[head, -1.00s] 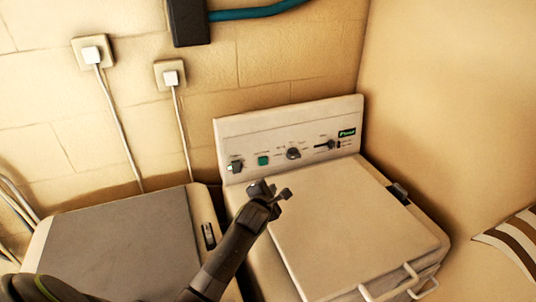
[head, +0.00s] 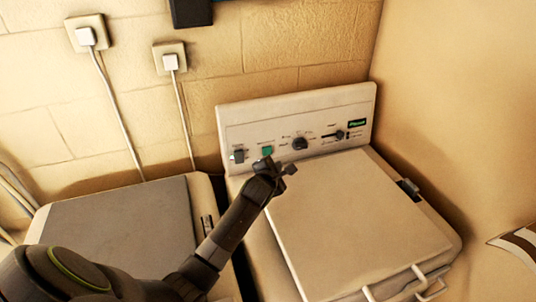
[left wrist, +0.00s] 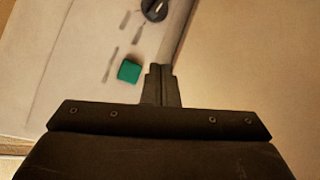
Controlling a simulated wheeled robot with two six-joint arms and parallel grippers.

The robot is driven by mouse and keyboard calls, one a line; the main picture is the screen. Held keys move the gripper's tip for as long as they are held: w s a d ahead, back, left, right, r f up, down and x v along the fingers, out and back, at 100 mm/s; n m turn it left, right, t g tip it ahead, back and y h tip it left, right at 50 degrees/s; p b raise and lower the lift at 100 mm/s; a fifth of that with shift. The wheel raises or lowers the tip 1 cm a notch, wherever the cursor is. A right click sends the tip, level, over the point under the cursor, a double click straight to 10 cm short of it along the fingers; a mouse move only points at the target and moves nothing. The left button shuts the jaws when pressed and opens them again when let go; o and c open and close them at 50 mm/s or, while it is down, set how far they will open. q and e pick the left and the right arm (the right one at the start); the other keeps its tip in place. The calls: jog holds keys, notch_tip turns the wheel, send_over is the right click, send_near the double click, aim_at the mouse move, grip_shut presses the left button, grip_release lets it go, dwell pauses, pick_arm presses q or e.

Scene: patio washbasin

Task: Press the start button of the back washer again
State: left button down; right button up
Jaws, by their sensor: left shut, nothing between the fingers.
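The cream washer (head: 360,222) stands at the right with its lid down. Its upright control panel (head: 300,112) carries a green square button (head: 267,150), which also shows in the left wrist view (left wrist: 129,70). My left gripper (head: 278,166) is shut and empty, just in front of the panel and slightly below and right of the green button. In the left wrist view the closed fingers (left wrist: 161,84) lie to the right of the button. I cannot tell whether they touch the panel. My right gripper is not in view.
A second appliance with a grey lid (head: 118,230) stands left. Two wall plugs (head: 171,62) have hanging cords.

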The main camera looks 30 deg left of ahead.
aim_at(274, 151)
pick_arm(q)
jog(key=w+a+b, duration=0.1)
jog(key=w+a+f+b, duration=0.1)
jog(key=w+a, duration=0.1)
jog(key=shift+a, duration=0.3)
jog(key=shift+w+a+f+b, duration=0.1)
jog(key=shift+w+a+b, duration=0.4)
jog(key=shift+w+a, duration=0.05)
jog(key=shift+a, duration=0.1)
dwell(1.4)
jog(key=shift+w+a, duration=0.25)
